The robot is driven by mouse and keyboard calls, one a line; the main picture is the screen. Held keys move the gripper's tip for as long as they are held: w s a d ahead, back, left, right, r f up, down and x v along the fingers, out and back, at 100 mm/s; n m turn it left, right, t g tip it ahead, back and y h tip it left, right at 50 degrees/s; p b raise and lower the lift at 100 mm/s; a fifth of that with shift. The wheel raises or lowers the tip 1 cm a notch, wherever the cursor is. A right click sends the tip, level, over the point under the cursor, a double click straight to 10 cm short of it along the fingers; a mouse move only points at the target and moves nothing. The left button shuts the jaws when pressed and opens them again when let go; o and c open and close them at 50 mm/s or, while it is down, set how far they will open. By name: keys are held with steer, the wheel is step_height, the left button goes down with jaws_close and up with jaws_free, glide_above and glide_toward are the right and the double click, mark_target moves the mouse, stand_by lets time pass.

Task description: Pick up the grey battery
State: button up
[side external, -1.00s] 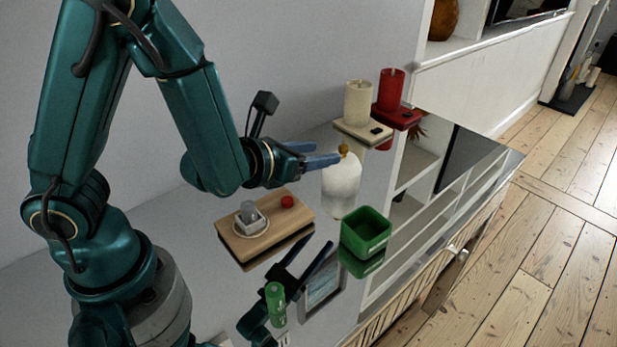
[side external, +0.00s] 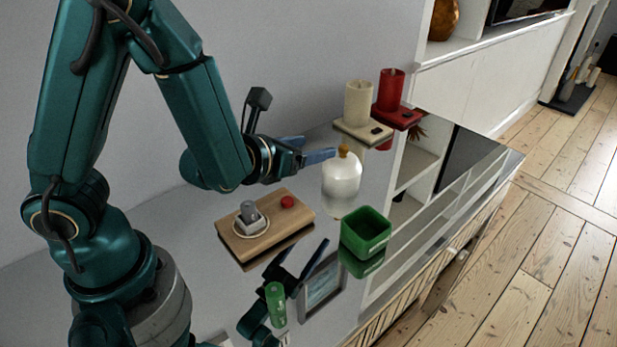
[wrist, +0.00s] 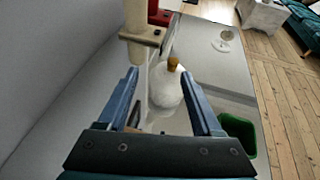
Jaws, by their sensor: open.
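A small grey piece (side external: 249,211), which looks like the grey battery, sits inside a pale ring on the wooden board (side external: 231,243). I cannot make out its exact shape. My gripper (side external: 320,147) is open and empty, above and to the right of it in the side view, with its fingers pointing right. In the wrist view my gripper (wrist: 160,73) has its fingers wide apart. The white bottle with the brown stopper (wrist: 166,90) shows between and beyond them. The grey battery cannot be made out in the wrist view.
The white bottle (side external: 341,185) stands close to my fingertips. A green box (side external: 366,240), a green cylinder (side external: 276,303) and a red button (side external: 287,202) on the board are nearby. Cream (side external: 357,104) and red (side external: 391,90) candles stand behind. The glossy top mirrors my arm.

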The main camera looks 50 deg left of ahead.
mark_target(248, 204)
steer(key=s+a+n+g+y, duration=0.8)
steer(key=s+a+n+g, duration=0.4)
steer(key=n, duration=0.6)
steer(key=s+d+n+g+h, duration=0.1)
steer(key=d+n+h, duration=0.1)
steer(key=n, duration=0.2)
steer(key=s+d+f+n+g+h, duration=0.1)
steer(key=d+n+h, duration=0.2)
steer(key=n, duration=0.1)
steer(key=s+d+f+n+h, duration=0.1)
steer(key=s+d+n+h, duration=0.1)
steer(key=n, duration=0.1)
steer(key=shift+s+d+n+g, duration=0.1)
steer(key=shift+d+n+g, duration=0.1)
steer(key=shift+n+g, duration=0.2)
steer(key=w+d+n+h, duration=0.1)
steer(key=w+d+r+n+t+h, duration=0.1)
steer(key=w+d+r+n+h, duration=0.1)
steer(key=d, duration=0.1)
steer(key=shift+w+d+h, duration=0.1)
steer(key=shift+h, duration=0.2)
steer(key=shift+w+d+f, duration=0.1)
steer(key=shift+f, duration=2.45)
jaws_close()
